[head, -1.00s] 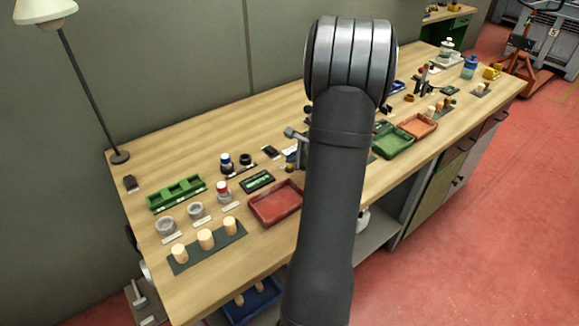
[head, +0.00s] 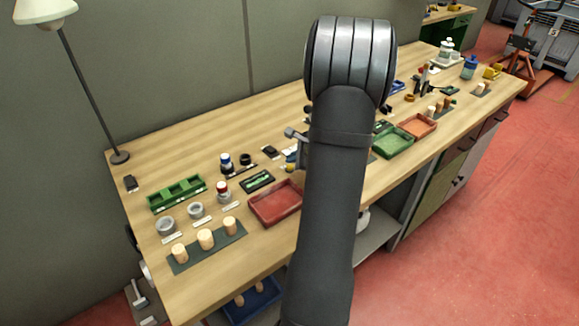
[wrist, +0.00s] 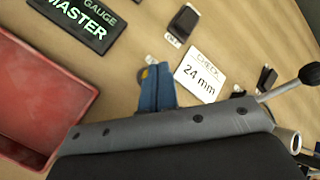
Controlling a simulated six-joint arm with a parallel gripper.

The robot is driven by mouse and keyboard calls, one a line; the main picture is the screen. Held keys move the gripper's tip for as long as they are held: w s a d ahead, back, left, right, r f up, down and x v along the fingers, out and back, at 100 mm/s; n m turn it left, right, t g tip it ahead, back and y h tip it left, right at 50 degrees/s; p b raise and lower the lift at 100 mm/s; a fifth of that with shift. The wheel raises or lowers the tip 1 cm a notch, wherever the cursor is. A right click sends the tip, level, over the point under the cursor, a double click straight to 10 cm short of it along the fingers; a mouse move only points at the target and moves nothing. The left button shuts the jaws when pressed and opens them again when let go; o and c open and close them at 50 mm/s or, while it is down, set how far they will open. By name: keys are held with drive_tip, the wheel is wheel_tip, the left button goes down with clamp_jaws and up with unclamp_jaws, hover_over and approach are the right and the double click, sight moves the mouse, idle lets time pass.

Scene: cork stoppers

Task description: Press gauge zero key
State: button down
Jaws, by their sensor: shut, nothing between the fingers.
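My gripper (wrist: 156,85) shows in the wrist view as two blue fingers pressed together, with nothing between them. It points down above the wooden bench, left of a white card (wrist: 202,74) reading "CHECK 24 mm". A small yellow part shows just behind the fingertips, partly hidden by them. A dark block (wrist: 184,22) with a small white label lies beyond the card; it also shows in the head view (head: 270,151). Another small dark block (wrist: 266,78) lies right of the card. I cannot tell which part is the gauge zero key. My arm hides much in the head view.
A red tray (wrist: 40,95) lies left of the fingers, also in the head view (head: 275,203). A dark "GAUGE MASTER" holder (wrist: 75,20) is at upper left. A lever with a black knob (wrist: 311,73) stands at right. Cork stoppers (head: 206,239) stand at front left.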

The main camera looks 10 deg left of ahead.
drive_tip(key=shift+f, duration=0.1)
drive_tip(key=shift+f, duration=0.35)
drive_tip(key=shift+f, duration=0.5)
idle(0.8)
drive_tip(key=shift+r, duration=0.9)
drive_tip(key=shift+r, duration=0.1)
drive_tip(key=shift+r, duration=2.45)
drive_tip(key=shift+f, duration=0.1)
drive_tip(key=shift+r, duration=2)
